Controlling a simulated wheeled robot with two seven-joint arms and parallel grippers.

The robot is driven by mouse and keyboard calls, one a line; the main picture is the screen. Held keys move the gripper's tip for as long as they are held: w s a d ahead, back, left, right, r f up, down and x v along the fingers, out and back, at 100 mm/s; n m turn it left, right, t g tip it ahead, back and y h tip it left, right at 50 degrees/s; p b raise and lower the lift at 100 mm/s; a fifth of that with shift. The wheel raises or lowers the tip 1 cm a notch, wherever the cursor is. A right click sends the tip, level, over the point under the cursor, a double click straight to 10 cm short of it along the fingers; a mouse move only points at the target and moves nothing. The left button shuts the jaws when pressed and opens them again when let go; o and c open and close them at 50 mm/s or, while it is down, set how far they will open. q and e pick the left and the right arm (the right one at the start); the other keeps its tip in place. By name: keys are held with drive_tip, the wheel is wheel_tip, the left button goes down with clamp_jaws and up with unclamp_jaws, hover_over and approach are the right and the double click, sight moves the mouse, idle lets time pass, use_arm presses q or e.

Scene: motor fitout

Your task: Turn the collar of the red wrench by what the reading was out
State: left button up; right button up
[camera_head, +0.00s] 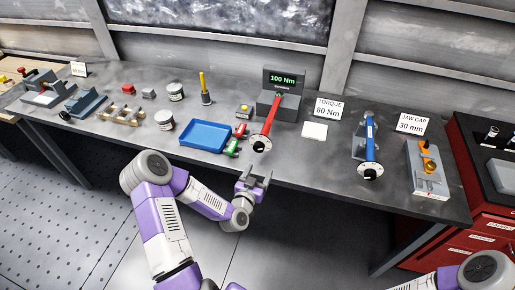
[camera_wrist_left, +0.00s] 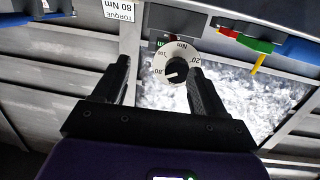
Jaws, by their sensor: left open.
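The red wrench (camera_head: 269,121) lies with its far end at a grey tester (camera_head: 289,104) whose display reads "100 Nm". Its near end carries a white scale collar (camera_head: 261,143) with a dark centre, close to the table's front edge. In the left wrist view the collar (camera_wrist_left: 177,51) faces the camera, with numbers and a black centre with a white mark. My left gripper (camera_head: 256,176) is open and empty, in front of the table edge, apart from the collar. In the left wrist view its fingers (camera_wrist_left: 158,68) stand either side of the collar's picture, nearer the camera.
A sign (camera_head: 327,108) reads "TORQUE 80 Nm". A blue wrench (camera_head: 369,140) stands to the right, near a "JAW GAP 30 mm" sign (camera_head: 413,123). A blue tray (camera_head: 204,136) and red and green pieces (camera_head: 236,142) lie just left of the red wrench.

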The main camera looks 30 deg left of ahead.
sight(258, 149)
use_arm(q)
drive_tip(key=shift+t+y, duration=0.4)
drive_tip(key=shift+y, duration=0.5)
drive_tip(key=w+a+r, duration=0.1)
drive_tip(key=w, duration=0.1)
drive_tip(key=w+a+r, duration=0.1)
drive_tip(key=w+a, duration=0.2)
drive_tip(key=shift+w+a+r, duration=0.2)
drive_tip(key=shift+w+r, duration=0.2)
drive_tip(key=shift+w+a, duration=0.15)
drive_tip(key=shift+w, duration=0.55)
drive_tip(key=shift+c, duration=0.4)
drive_tip(key=c, duration=1)
